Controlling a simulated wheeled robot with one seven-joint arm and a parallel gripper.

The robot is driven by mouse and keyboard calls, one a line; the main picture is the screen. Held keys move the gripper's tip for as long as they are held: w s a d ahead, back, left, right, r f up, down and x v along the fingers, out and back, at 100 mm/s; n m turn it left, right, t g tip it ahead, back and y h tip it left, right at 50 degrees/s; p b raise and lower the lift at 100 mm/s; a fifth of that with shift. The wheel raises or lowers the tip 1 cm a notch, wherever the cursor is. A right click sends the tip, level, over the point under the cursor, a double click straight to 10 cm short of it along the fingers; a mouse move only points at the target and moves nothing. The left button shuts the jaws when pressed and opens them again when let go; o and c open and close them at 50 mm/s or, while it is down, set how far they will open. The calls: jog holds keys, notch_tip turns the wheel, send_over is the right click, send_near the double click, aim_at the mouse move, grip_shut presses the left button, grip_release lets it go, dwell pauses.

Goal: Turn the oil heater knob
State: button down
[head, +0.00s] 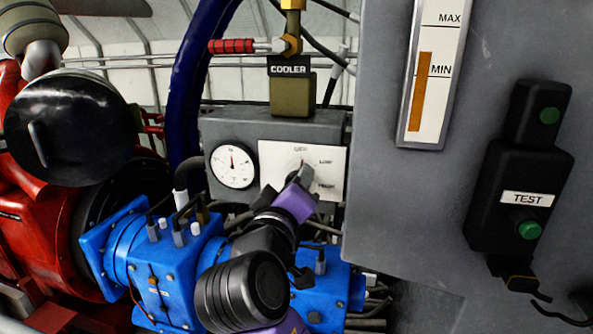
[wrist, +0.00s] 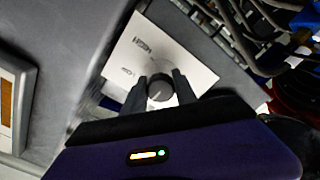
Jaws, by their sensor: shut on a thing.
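The oil heater knob (wrist: 160,88) is a round dark grey dial on a white plate (wrist: 133,47) with printed settings. In the wrist view the two dark fingers of my gripper (wrist: 160,92) stand on either side of the knob and are shut on it. In the head view my gripper (head: 303,178) reaches the lower middle of the white plate (head: 275,155), and the knob is mostly hidden behind it. The plate is on the front of a grey box (head: 240,126), right of a round white gauge (head: 232,166).
A large grey cabinet (head: 385,180) stands close on the right, with a level gauge (head: 433,75) and a black TEST box (head: 515,200). Blue pump blocks (head: 150,262) and hoses lie below and left. A COOLER valve (head: 291,92) is above the grey box.

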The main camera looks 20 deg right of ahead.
jog(key=shift+r+n+p, duration=0.1)
jog(key=shift+n+p, duration=0.35)
jog(key=shift+n, duration=0.15)
jog(key=c, duration=1)
grip_release()
jog(key=shift+o, duration=0.2)
jog(key=b+v, duration=0.1)
jog(key=v, duration=0.7)
jog(key=shift+b, duration=0.4)
jog(key=shift+w, duration=0.1)
